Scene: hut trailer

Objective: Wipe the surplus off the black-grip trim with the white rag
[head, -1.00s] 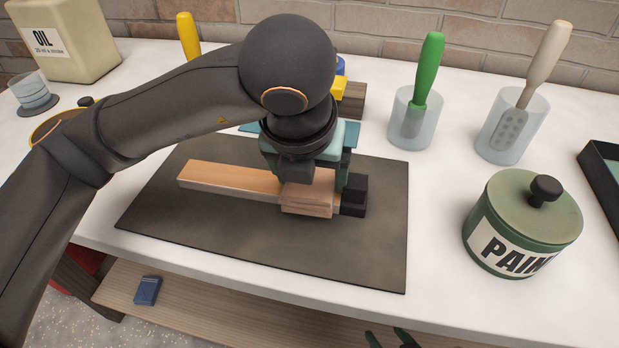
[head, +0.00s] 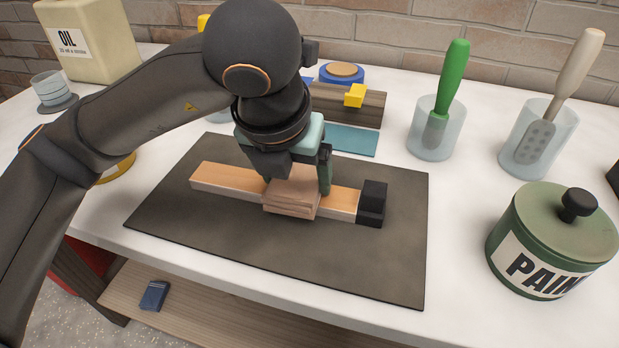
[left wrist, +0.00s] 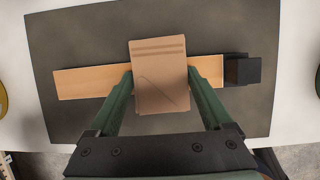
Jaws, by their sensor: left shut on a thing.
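The trim is a long pale-wood strip (head: 228,180) with a black grip block (head: 371,203) at its right end. It lies on a dark grey mat (head: 380,270) and also shows in the left wrist view (left wrist: 85,83). My left gripper (head: 297,185) is shut on a pinkish-tan pad (head: 291,200), which sits across the middle of the strip. In the left wrist view the pad (left wrist: 160,90) shows two darker bands and a thin line, with a finger at each side. No plainly white rag shows; the pad hides the strip under it. My right gripper is out of view.
A green paint pot (head: 550,240) stands at the right. Two cups (head: 430,140) (head: 535,150) hold a green-handled and a beige-handled tool. Behind the mat are a brown block (head: 330,104) and a teal sheet (head: 352,140). An oil can (head: 90,40) stands back left.

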